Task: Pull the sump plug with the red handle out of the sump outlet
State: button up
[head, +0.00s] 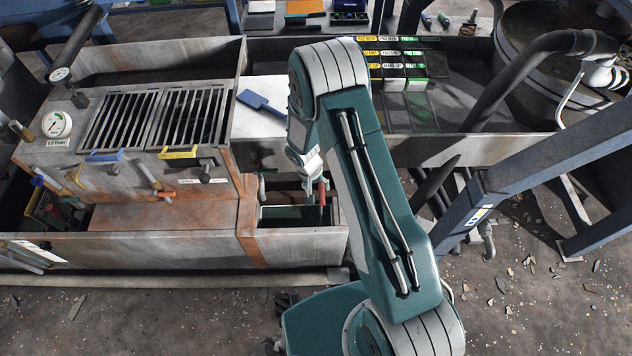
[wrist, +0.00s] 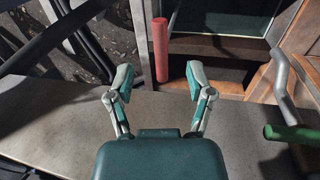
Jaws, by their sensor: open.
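The red handle (wrist: 160,50) of the sump plug stands upright in the wrist view, ahead of my gripper. My gripper (wrist: 155,82) is open, and the lower end of the handle shows between its two fingertips, seemingly a little beyond them. Nothing is held. In the head view the red handle (head: 322,194) shows as a thin strip inside the small sump box (head: 300,240), just right of my gripper (head: 312,188). My arm partly covers that area. The plug's lower part and the outlet are hidden.
A green-handled lever (wrist: 292,131) on a bent pipe stands right of my gripper in the wrist view. The metal sump wall (wrist: 50,110) lies below the gripper. In the head view, a grated unit with a gauge (head: 57,125) stands left, and a blue beam (head: 540,150) crosses at right.

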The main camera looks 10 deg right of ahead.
aim_at(321, 199)
jog(key=f, duration=0.3)
jog(key=d+f, duration=0.1)
jog(key=f, duration=0.5)
jog(key=shift+s+d+f, duration=0.1)
jog(key=shift+s+d, duration=0.05)
jog(key=shift+d, duration=0.25)
grip_shut()
